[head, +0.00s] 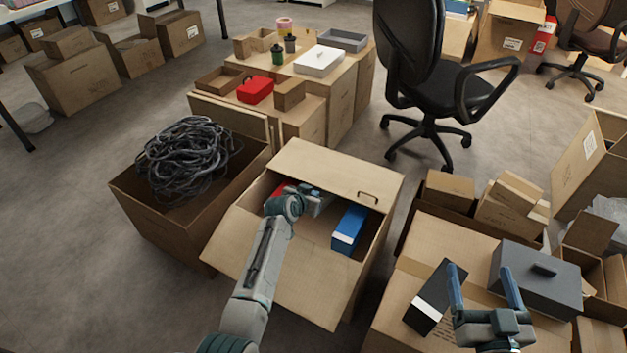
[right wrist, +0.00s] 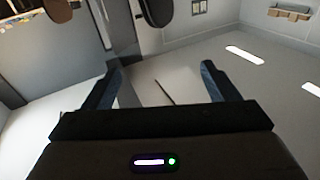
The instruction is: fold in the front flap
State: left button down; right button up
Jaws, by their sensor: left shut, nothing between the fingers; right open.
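The open carton (head: 375,255) stands in the middle of the head view. Its front flap (head: 290,285) slopes outward and down on my side, under my left forearm. Its far flap (head: 335,172), with a dark slot, stands folded back. A blue box (head: 349,230) and a red item (head: 281,189), partly hidden by my wrist, are inside. My left gripper (head: 322,202) is shut and empty over the carton's opening, beyond the front flap. My right gripper (head: 483,275) is open and empty above the lower-right carton; its spread fingers (right wrist: 160,85) show in the right wrist view.
A carton of black cables (head: 187,160) stands close on the left. A closed carton (head: 400,312) at lower right bears a black-and-white box (head: 436,297) and a grey case (head: 535,280). An office chair (head: 430,90) stands behind. Floor is clear at lower left.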

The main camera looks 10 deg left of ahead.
jog(key=s+f+g+p, duration=0.5)
jog(key=s+f+g, duration=0.4)
jog(key=f+g, duration=0.2)
jog(key=shift+s+a+f, duration=0.2)
jog(key=shift+a+f, duration=0.05)
jog(key=shift+f, duration=0.1)
dwell(0.6)
